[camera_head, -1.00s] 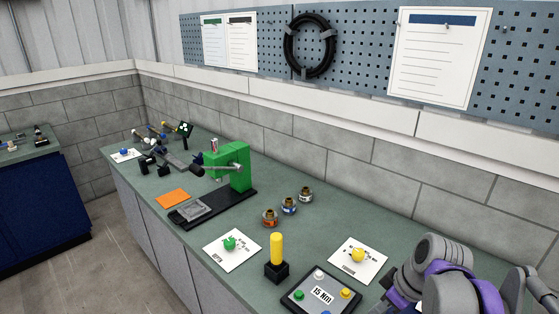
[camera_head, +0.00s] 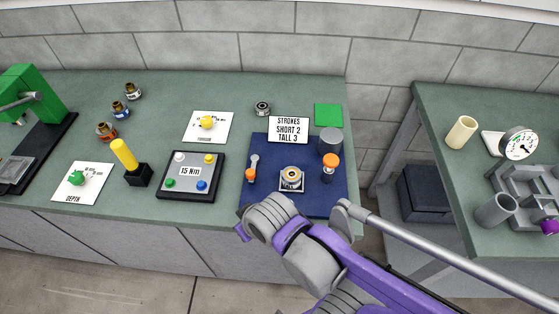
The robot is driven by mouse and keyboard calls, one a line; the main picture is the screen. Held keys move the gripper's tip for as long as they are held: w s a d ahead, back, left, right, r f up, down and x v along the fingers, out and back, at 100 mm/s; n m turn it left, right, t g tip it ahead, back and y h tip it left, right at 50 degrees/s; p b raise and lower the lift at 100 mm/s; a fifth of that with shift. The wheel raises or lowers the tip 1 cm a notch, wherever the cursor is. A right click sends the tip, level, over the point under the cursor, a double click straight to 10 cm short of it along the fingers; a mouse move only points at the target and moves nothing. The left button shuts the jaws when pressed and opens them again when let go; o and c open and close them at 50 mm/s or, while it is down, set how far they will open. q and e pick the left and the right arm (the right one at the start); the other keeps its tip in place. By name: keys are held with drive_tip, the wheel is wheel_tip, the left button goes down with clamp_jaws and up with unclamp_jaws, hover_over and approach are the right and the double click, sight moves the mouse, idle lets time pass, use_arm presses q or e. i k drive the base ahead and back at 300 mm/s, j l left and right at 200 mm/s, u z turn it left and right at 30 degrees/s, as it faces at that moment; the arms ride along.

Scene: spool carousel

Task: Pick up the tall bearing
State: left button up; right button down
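A small ring-shaped bearing (camera_head: 262,108) lies on the green bench behind the blue mat. Another ring-shaped part (camera_head: 291,178) sits in a square holder on the blue mat (camera_head: 262,150). A grey cylinder (camera_head: 330,140) stands at the mat's back right. I cannot tell for sure which of these is the tall bearing. A sign (camera_head: 289,128) reads "STROKES SHORT 2 TALL 3". My purple and grey arm reaches in from the lower right, its links over the mat's front edge. Neither gripper can be made out.
A "15 Nm" button box (camera_head: 190,177) and a yellow-topped post (camera_head: 124,155) are to the left. A gap separates this bench from the right-hand bench (camera_head: 440,110).

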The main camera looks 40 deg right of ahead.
sight(292, 176)
drive_tip(key=k+z, duration=0.15)
drive_tip(key=z, duration=1.5)
drive_tip(key=k+l+u, duration=0.1)
drive_tip(key=l+u, duration=0.15)
drive_tip(key=k+l+u, duration=0.2)
drive_tip(key=l, duration=0.15)
drive_tip(key=i+l+u, duration=0.15)
drive_tip(key=l, duration=0.1)
